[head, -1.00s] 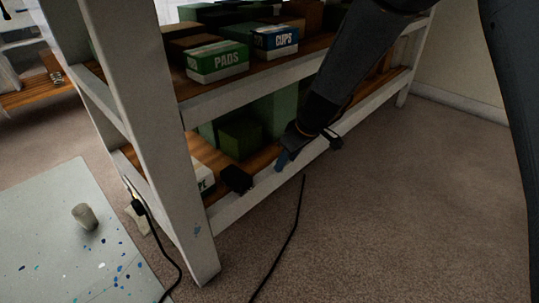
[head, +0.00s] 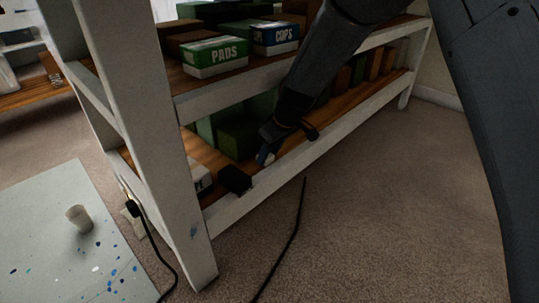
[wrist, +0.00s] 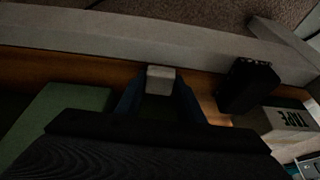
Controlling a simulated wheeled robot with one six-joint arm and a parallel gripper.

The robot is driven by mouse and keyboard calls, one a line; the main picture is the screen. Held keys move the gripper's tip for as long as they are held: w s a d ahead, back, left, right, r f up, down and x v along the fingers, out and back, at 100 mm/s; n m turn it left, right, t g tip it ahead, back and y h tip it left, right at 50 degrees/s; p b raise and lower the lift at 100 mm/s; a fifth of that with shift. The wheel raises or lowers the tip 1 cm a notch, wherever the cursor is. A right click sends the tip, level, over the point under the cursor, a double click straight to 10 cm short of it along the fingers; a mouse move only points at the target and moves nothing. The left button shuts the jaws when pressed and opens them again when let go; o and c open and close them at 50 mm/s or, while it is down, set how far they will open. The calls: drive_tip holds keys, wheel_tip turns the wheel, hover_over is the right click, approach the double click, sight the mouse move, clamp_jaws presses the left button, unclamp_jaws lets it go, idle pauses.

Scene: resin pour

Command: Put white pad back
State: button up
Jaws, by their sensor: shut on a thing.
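My gripper (head: 266,156) is inside the lower shelf bay, just behind the white front rail. In the wrist view its two blue fingers (wrist: 161,98) are shut on a small white pad (wrist: 160,80). The pad shows between the fingertips, over the wooden lower shelf (wrist: 85,70) and close to the rail. I cannot tell whether the pad touches the shelf. In the head view the pad is mostly hidden by the gripper. A green-and-white box marked PADS (head: 215,56) stands on the upper shelf.
A black block (head: 235,179) and a white TAPE box (wrist: 288,121) sit on the lower shelf, left of my gripper in the head view. Green boxes (head: 238,138) stand behind it. The upper shelf also holds a CUPS box (head: 275,38). A black cable (head: 293,240) lies on the carpet.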

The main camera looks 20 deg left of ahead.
drive_tip(key=o, duration=0.9)
drive_tip(key=shift+o, duration=0.2)
drive_tip(key=shift+s+d+r+p, duration=0.1)
drive_tip(key=shift+d+r+p, duration=0.1)
drive_tip(key=shift+r+p, duration=0.3)
drive_tip(key=s+d+r+m+g+p, duration=0.1)
drive_tip(key=s+d+r+p, duration=0.1)
drive_tip(key=s+d+r, duration=0.4)
drive_tip(key=s+d+r+m+p, duration=0.1)
drive_tip(key=s+r, duration=0.8)
drive_tip(key=s, duration=0.1)
drive_tip(key=s+d+r+m+h, duration=0.2)
drive_tip(key=s+d+h, duration=0.1)
drive_tip(key=s+d, duration=1.3)
drive_tip(key=s, duration=0.4)
drive_tip(key=shift+r+m+g, duration=0.2)
drive_tip(key=shift+m+g, duration=0.1)
